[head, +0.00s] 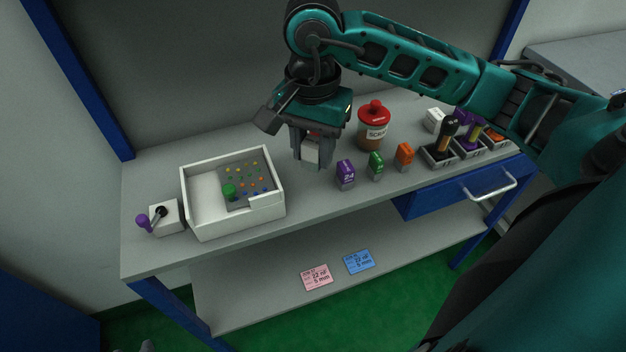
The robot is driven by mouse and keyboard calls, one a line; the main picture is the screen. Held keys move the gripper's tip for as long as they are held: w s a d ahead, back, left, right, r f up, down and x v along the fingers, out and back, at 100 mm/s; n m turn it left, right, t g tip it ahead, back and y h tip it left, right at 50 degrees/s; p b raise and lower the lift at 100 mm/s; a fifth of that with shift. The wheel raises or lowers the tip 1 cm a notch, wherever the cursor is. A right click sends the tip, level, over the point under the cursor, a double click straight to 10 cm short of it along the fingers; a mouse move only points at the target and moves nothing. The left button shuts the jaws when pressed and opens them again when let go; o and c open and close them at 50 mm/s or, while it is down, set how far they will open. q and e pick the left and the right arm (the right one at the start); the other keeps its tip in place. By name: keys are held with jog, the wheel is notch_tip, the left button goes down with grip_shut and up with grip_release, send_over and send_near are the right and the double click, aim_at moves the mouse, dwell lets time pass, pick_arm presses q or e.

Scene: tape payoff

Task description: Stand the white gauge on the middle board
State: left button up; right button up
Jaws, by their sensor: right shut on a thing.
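My right gripper (312,152) points down over the middle of the bench top and is shut on a small pale block with some red at its top (311,151). The fingers hide much of the block, and I cannot tell if it touches the bench. A white block (433,120) with dark marks stands at the back right, beside the dark trays; it may be the white gauge. I cannot tell which surface is the middle board; a grey lower shelf (240,299) runs below the bench top.
Purple (346,174), green (376,166) and orange (404,157) blocks stand right of the gripper. A red-lidded jar (374,127) is behind them. A white open box (236,226) and a purple-knobbed lever (143,222) are left. Pink (317,277) and blue (358,262) cards lie on the shelf.

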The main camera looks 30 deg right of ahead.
aim_at(313, 141)
jog(key=shift+f+b, duration=0.35)
jog(key=shift+f, duration=3.55)
jog(key=shift+f+b, duration=0.25)
jog(key=shift+b, duration=0.05)
jog(key=o, duration=1.1)
jog(key=shift+r, duration=0.1)
jog(key=shift+r+p, duration=0.2)
jog(key=shift+p, duration=0.1)
jog(key=shift+w+r, duration=0.1)
jog(key=shift+r, duration=0.25)
notch_tip(313, 141, up, 11)
jog(key=shift+r+p, duration=0.15)
jog(key=shift+p, duration=0.4)
